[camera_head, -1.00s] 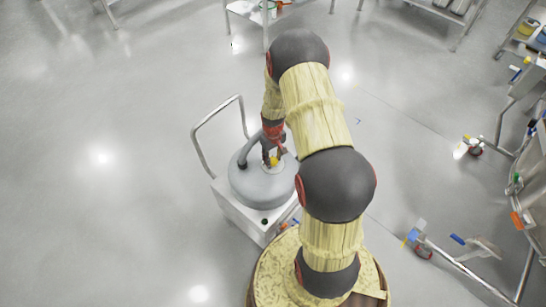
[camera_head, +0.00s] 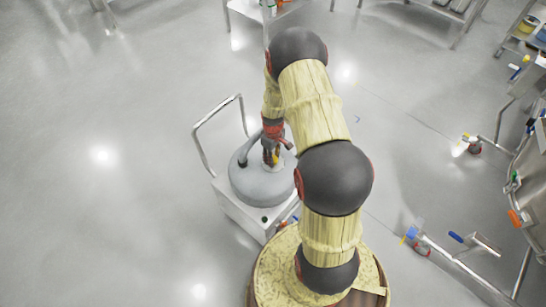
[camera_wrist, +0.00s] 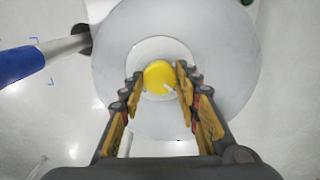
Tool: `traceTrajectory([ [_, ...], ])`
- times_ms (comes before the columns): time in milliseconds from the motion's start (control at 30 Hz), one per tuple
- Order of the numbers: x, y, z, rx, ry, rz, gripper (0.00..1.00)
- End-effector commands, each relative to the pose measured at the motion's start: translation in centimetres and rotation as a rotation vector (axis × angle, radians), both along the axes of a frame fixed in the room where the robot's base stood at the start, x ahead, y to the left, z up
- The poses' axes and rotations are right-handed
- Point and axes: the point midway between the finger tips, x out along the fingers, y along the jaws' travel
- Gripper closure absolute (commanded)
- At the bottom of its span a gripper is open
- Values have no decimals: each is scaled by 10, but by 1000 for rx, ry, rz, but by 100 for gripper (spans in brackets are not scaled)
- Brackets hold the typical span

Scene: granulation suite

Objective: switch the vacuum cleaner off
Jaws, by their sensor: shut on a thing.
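The vacuum cleaner (camera_head: 258,188) is a grey round drum on a pale wheeled base, in the middle of the head view. In the wrist view its grey lid (camera_wrist: 225,45) fills the centre, with a white disc around a yellow knob (camera_wrist: 158,75). The knob has a short pale mark at its lower right. My gripper (camera_wrist: 157,82) is over the lid from above, its fingers on either side of the knob and shut on it. In the head view my gripper (camera_head: 271,158) mostly hides the knob.
A metal push handle (camera_head: 200,148) rises at the cleaner's left. A pipe with a blue sleeve (camera_wrist: 20,64) reaches the lid's edge in the wrist view. Wheeled steel equipment (camera_head: 480,245) stands at right, and shelving stands at the back. The floor at left is clear.

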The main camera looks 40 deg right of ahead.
Motion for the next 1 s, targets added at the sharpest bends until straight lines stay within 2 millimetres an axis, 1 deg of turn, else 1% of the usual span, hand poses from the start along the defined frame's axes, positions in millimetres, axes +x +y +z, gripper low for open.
traceTrajectory([
  [100, 0, 0, 0, -1, 0, 1, 93],
  [133, 0, 0, 0, -1, 0, 1, 67],
  [433, 0, 0, 0, 0, 0, 0, 50],
  [767, 0, 0, 1, -1, 0, -1, 49],
  [867, 1, 0, 8, -2, -2, -1, 49],
  [1000, 1, -1, 31, -2, -4, -1, 49],
])
